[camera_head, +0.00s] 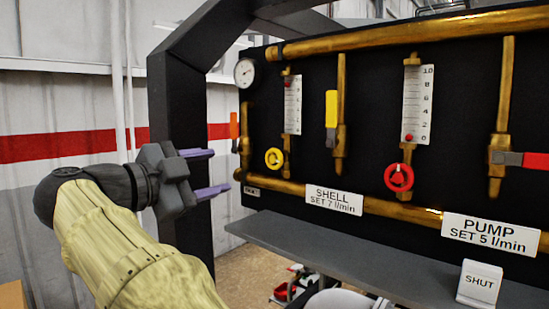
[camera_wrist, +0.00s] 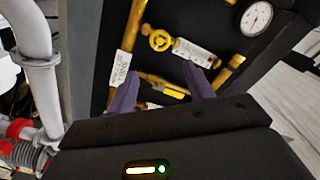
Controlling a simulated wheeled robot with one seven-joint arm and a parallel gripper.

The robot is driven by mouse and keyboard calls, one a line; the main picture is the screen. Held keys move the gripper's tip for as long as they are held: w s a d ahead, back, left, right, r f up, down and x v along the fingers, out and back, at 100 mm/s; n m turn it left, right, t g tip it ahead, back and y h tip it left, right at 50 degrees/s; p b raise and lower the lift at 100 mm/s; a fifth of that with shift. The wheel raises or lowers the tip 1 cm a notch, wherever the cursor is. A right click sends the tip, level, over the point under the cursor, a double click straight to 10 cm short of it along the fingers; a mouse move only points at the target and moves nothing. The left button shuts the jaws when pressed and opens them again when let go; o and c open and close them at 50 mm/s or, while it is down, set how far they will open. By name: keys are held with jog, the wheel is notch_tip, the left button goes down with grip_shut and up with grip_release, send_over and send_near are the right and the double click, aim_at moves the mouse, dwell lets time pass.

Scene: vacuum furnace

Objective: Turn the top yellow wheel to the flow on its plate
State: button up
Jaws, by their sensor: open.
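The yellow wheel (camera_head: 274,158) sits on a brass pipe at the left of the black panel, below a white flow scale (camera_head: 293,105). A small red mark shows near the top of that scale; its reading is too small to tell. The plate (camera_head: 334,200) below and to the right reads "SHELL SET 7 l/min". My gripper (camera_head: 221,170) is open and empty, left of the wheel and apart from it. In the wrist view the wheel (camera_wrist: 160,40) lies beyond the purple fingertips (camera_wrist: 161,76), near the top. Only one yellow wheel is in view.
A red wheel (camera_head: 398,177) and a second scale (camera_head: 417,105) stand right, above the "PUMP SET 5 l/min" plate (camera_head: 491,235). A yellow lever (camera_head: 332,109), an orange lever (camera_head: 234,126) and a gauge (camera_head: 245,73) flank the wheel. A grey shelf (camera_head: 340,255) juts out below.

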aim_at(273, 158)
jog(key=shift+s+d+r, duration=0.15)
jog(key=shift+s, duration=0.05)
jog(key=p+x, duration=0.7)
jog(key=x, duration=1)
jog(key=shift+w+d, duration=0.1)
jog(key=shift+w, duration=0.05)
jog(key=shift+c, duration=0.2)
